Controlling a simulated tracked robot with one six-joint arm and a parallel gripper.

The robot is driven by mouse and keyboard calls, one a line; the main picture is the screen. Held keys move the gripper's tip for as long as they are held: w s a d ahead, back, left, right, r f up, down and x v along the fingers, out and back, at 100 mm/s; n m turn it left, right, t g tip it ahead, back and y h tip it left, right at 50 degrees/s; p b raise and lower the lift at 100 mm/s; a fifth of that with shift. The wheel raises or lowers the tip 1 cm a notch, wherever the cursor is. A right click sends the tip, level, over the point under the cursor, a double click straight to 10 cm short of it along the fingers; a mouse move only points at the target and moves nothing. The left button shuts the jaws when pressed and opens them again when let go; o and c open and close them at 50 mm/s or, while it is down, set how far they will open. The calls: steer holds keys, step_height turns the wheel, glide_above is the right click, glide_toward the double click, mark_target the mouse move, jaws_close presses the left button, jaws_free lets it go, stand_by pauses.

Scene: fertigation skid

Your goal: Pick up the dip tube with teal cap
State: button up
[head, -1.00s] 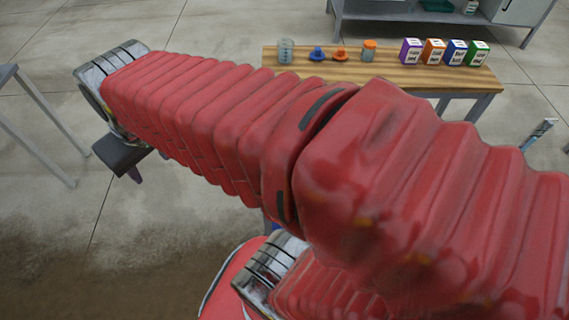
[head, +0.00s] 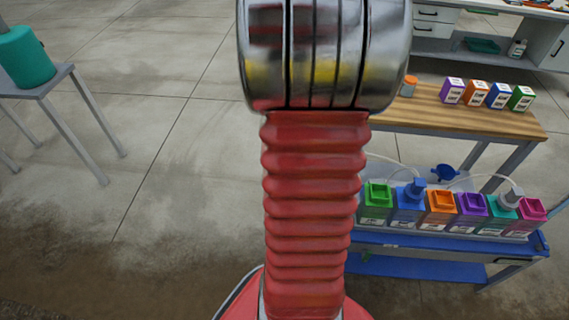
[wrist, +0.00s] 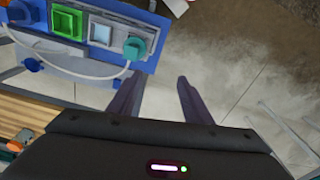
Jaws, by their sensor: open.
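The teal cap of the dip tube (wrist: 135,48) shows in the wrist view near the end of the blue cart, with a pale hose curving away to the left. I cannot make out its tube. In the head view I cannot pick it out; my raised arm covers the cart's left end. My gripper (wrist: 158,80) is open and empty in the wrist view. Its two dark fingers point towards the cart's edge, with the cap just beyond and left of the left finger. The gripper is not visible in the head view.
The blue cart (head: 430,242) holds a row of coloured jugs, including a green jug (head: 377,203) and an orange jug (head: 440,208). Behind it is a wooden bench (head: 450,115) with small boxes. A teal bucket (head: 25,57) stands on the left table. Floor between is clear.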

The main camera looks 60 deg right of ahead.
steer(key=s+d+f+m, duration=0.2)
steer(key=s+d+f, duration=0.3)
steer(key=s+d, duration=0.1)
steer(key=shift+y, duration=0.3)
step_height(320, 180, down, 8)
steer(key=shift+f, duration=0.25)
steer(key=shift+f, duration=0.1)
steer(key=shift+w+a+f, duration=0.1)
steer(key=shift+f, duration=1.15)
steer(key=shift+a+f, duration=0.1)
steer(key=shift+f, duration=1.15)
